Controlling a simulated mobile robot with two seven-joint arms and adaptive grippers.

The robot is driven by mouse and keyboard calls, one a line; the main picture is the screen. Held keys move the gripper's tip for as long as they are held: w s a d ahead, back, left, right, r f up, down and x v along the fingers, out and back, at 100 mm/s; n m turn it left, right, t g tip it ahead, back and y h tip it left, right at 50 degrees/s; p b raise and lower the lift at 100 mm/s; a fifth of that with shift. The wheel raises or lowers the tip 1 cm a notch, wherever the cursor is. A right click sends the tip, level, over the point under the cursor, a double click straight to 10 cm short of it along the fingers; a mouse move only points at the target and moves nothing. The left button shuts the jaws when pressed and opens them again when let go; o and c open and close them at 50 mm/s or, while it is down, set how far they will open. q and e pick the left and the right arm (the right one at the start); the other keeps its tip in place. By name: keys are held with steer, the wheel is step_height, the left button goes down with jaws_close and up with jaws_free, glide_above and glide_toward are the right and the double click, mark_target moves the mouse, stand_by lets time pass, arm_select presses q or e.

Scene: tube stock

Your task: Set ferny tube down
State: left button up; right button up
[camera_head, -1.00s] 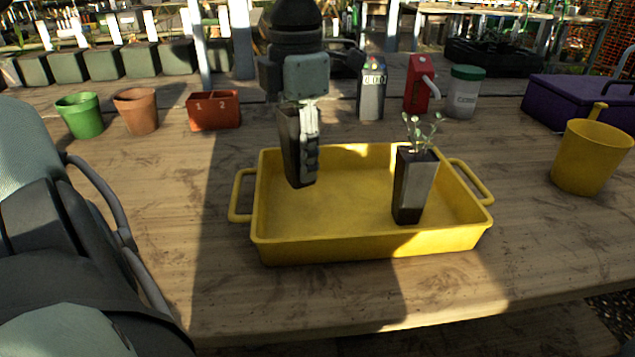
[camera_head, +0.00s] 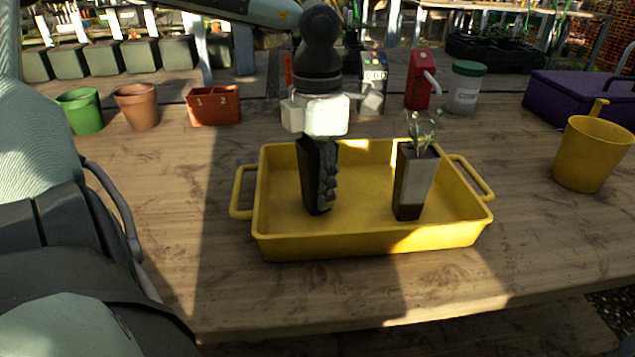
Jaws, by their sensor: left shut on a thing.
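My left gripper (camera_head: 325,188) points straight down over the left half of the yellow tray (camera_head: 345,247). It is shut on a dark, square, tapering tube (camera_head: 310,172), held upright. The tube's lower end is inside the tray's outline, low over its floor; I cannot tell whether it touches. The gripper hides the tube's top, so I see no fern. A second tube (camera_head: 413,184), dark and grey with a small leafy sprig, stands upright in the tray's right half. My right gripper is not in view.
Behind the tray stand a green pot (camera_head: 80,111), a terracotta pot (camera_head: 137,106), a red two-cell box (camera_head: 213,105), a red can (camera_head: 419,80) and a green-lidded jar (camera_head: 465,88). At right are a yellow bucket (camera_head: 590,155) and a purple box (camera_head: 575,98). The tray's front left floor is clear.

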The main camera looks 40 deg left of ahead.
arm_select(q)
steer(key=o, duration=1.3)
steer(key=shift+r, duration=0.15)
step_height(320, 180, up, 2)
steer(key=shift+w+r, duration=0.1)
steer(key=shift+r, duration=0.15)
step_height(320, 180, up, 9)
steer(key=shift+r, duration=0.2)
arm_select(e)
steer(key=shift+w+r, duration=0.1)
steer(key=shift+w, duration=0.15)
